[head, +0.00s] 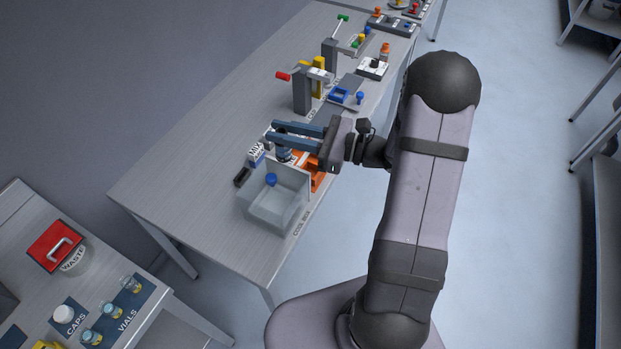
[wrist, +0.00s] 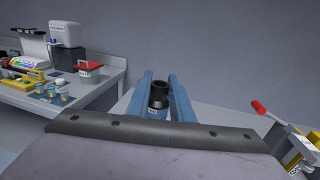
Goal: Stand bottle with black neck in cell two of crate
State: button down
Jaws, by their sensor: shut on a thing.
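My gripper (head: 271,131) is over the table, its two blue fingers shut on a bottle. In the wrist view the bottle with the black neck (wrist: 158,90) stands upright between the fingers (wrist: 160,86), with a pale label low on its body. In the head view its dark lower part (head: 284,154) shows under the fingers. An orange object, perhaps the crate (head: 318,181), is below my gripper, mostly hidden by the gripper and a clear box. Its cells cannot be made out, and I cannot tell whether the bottle is inside one.
The clear box (head: 270,212) stands just in front, with a blue-topped item (head: 271,179) in it. A grey post with a red handle (head: 301,92) stands beyond. The table's left part is clear.

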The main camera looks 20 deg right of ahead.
jog(key=w+d+r+m+t+h+b, duration=0.25)
jog(key=d+m+t+h+b, duration=0.2)
jog(key=d, duration=1.05)
jog(key=w+a+f+n+g+y+b, duration=0.2)
jog(key=a+f+b, duration=0.1)
jog(key=f, duration=0.3)
jog(key=w+a+f+n+g+y+b, duration=0.1)
jog(key=w+a+f+n+y+b, duration=0.1)
jog(key=f+b, duration=0.3)
jog(key=shift+w+a+f+g+b, duration=0.4)
jog(key=shift+a+f, duration=0.3)
jog(key=shift+f, duration=0.45)
jog(key=shift+f+p, duration=1.15)
jog(key=shift+f, duration=3.85)
jog(key=c, duration=1.6)
grip_release()
jog(key=shift+o, duration=0.2)
jog(key=shift+s+d, duration=0.1)
jog(key=shift+d, duration=0.05)
